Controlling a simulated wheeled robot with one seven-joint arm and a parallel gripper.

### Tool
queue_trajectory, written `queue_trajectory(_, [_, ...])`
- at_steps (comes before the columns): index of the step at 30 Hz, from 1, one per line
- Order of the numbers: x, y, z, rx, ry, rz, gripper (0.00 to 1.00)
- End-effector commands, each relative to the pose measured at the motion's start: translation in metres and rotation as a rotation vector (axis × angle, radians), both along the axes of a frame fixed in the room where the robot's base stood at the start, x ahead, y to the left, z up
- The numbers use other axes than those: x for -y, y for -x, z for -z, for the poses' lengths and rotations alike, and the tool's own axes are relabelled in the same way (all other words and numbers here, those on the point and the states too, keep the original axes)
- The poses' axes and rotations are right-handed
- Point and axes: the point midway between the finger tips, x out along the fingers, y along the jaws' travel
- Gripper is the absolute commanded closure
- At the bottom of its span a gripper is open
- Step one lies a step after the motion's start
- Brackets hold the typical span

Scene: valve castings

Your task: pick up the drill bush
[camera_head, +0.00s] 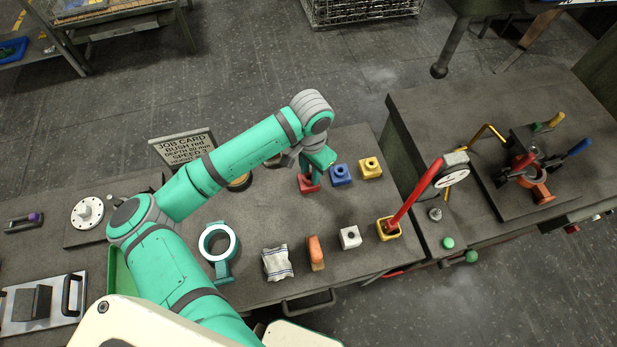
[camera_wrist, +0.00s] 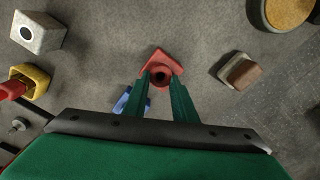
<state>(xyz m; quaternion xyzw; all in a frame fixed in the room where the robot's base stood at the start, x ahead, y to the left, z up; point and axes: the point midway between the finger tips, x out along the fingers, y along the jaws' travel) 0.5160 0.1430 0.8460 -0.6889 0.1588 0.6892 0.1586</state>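The red bush (camera_head: 309,186) stands on the dark bench, a square flange with a round holed boss. It also shows in the wrist view (camera_wrist: 161,61). My gripper (camera_head: 308,173) points down over it. In the wrist view my gripper's two fingers (camera_wrist: 162,85) are apart, one on each side of the dark hole. I cannot tell whether they press on the bush. A blue bush (camera_head: 341,175) and a yellow bush (camera_head: 370,167) stand to its right. The job card (camera_head: 183,150) reads "BUSH red", with depth and speed lines under it.
Near the front edge stand a grey holed block (camera_head: 350,237), an orange-brown block (camera_head: 316,253), a cloth (camera_head: 277,263) and a teal ring stand (camera_head: 222,268). A yellow socket (camera_head: 397,232) holds a red lever (camera_head: 414,196). The bench middle is clear. A second bench (camera_head: 415,115) stands right.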

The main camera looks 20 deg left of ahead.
Motion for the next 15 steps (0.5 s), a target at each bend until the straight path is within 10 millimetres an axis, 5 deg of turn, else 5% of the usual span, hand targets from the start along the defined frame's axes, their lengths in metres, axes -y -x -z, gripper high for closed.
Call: queue_trajectory(15, [0.0, -0.001, -0.016, 0.002, 0.0, 0.001, 0.99])
